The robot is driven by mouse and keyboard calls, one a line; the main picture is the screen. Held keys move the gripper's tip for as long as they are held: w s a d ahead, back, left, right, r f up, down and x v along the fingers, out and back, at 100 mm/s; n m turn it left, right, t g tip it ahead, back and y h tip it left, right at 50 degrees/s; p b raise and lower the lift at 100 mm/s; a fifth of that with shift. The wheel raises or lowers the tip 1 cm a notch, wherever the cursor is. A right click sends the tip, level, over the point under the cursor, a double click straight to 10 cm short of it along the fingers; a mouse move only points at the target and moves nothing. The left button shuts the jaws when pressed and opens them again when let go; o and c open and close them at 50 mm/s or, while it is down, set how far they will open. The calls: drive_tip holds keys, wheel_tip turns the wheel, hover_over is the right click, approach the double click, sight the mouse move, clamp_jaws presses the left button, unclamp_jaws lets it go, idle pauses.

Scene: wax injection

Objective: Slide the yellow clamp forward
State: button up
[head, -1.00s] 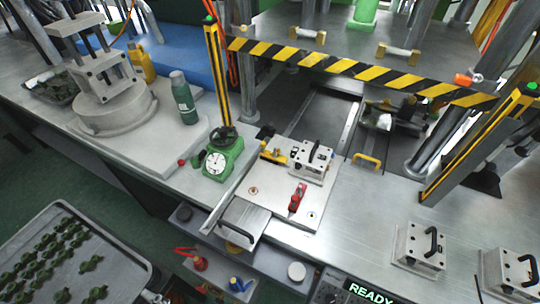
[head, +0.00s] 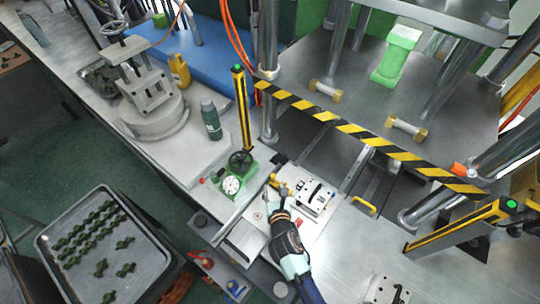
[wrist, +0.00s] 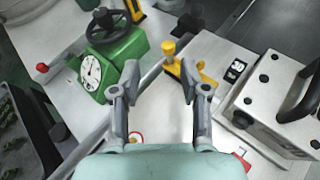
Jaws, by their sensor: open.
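The yellow clamp (head: 278,185) sits on the light metal plate, left of the metal mould block (head: 318,196) with a black handle. In the wrist view the yellow clamp (wrist: 172,64) shows its round knob and lies just beyond the fingertips, near the right one. My gripper (wrist: 158,78) is open and empty, pointing at the plate by the clamp. The right fingertip overlaps part of the clamp, so I cannot tell if they touch. In the head view my gripper (head: 280,204) hides part of the plate.
A green dial gauge with black handwheel (wrist: 112,60) stands left of the clamp. The mould block (wrist: 275,105) stands close on the right. A yellow-black striped bar (head: 360,134) crosses behind.

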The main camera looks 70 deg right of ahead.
sight(273, 176)
drive_tip(key=shift+n, duration=0.7)
drive_tip(key=x, duration=0.2)
drive_tip(key=b+x, duration=0.1)
drive_tip(key=x, duration=0.2)
drive_tip(key=s+b+x, duration=0.1)
drive_tip(key=x, duration=0.2)
drive_tip(key=shift+d+f, duration=0.25)
drive_tip(key=shift+f, duration=0.1)
clamp_jaws()
